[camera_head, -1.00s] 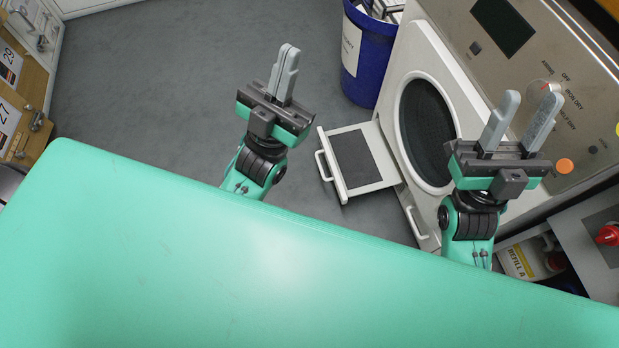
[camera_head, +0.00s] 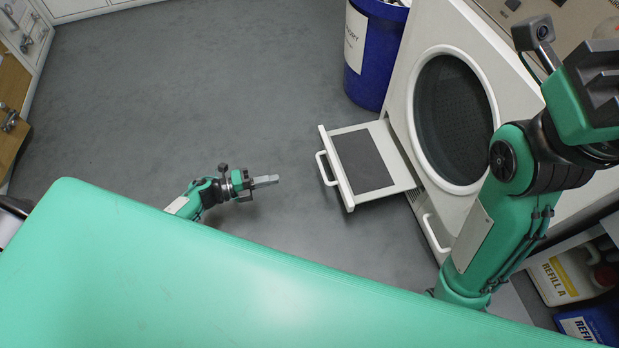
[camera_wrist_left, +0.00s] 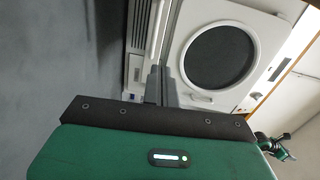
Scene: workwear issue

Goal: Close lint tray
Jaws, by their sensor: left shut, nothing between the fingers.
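The lint tray (camera_head: 396,170) is a white frame with a dark grey mesh panel. It is pulled out from the white dryer (camera_head: 409,100), and its front with a white bar handle (camera_head: 324,170) faces left. My left gripper (camera_head: 276,180) is shut and empty, low over the floor to the left of the handle, with a gap between them. In the left wrist view the shut fingers (camera_wrist_left: 161,86) point toward the dryer front, and the round door (camera_wrist_left: 220,55) shows beyond. My right gripper (camera_head: 600,85) is partly in view at the upper right; its fingers cannot be made out.
A blue bin (camera_head: 372,75) stands behind the tray, against the dryer. A second white handle (camera_head: 436,234) is on the dryer's lower front. Refill containers (camera_head: 565,277) sit at the lower right. The grey floor left of the tray is clear.

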